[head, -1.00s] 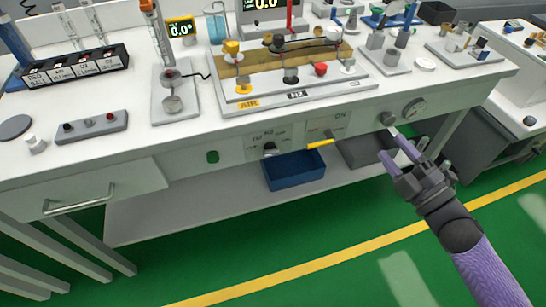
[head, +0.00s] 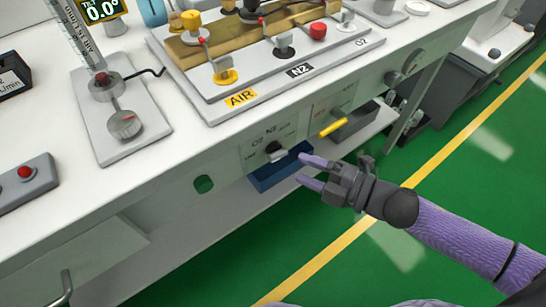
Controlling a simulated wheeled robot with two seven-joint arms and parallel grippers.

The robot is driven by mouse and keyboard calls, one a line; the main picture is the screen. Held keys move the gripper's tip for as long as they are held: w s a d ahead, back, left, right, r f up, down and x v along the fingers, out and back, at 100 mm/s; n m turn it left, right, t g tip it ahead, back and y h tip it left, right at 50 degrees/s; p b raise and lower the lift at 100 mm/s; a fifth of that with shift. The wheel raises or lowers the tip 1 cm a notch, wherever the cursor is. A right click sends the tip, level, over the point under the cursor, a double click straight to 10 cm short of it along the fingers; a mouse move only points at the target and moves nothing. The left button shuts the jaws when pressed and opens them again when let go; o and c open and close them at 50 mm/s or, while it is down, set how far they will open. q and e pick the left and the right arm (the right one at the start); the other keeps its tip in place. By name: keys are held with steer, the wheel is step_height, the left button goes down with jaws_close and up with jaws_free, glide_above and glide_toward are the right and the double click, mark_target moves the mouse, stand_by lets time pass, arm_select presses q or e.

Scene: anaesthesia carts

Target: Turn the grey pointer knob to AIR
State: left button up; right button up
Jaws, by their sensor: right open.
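The pointer knob (head: 275,151) is on a small labelled panel (head: 257,140) on the bench's front face. It looks dark with a light grey pointer; its labels are too small to read surely, so I cannot tell which one it points at. My right gripper (head: 301,168) is open and empty, with two purple fingers pointing left toward the knob. Its fingertips appear just right of and below the knob, apart from it. My left gripper is not in view.
A yellow lever (head: 333,127) sticks out right of the knob. A blue bin (head: 278,172) is below it on the lower shelf. A round grey knob (head: 393,79) is further right. Pipework boards and a flowmeter (head: 104,85) stand on the bench top. Green floor lies open in front.

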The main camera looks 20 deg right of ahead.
mark_target(276, 153)
steer(key=b+x, duration=0.1)
steer(key=x, duration=0.4)
steer(key=shift+w+a, duration=0.2)
jaws_close()
steer(key=shift+s+f, duration=0.1)
steer(key=shift+f, duration=0.05)
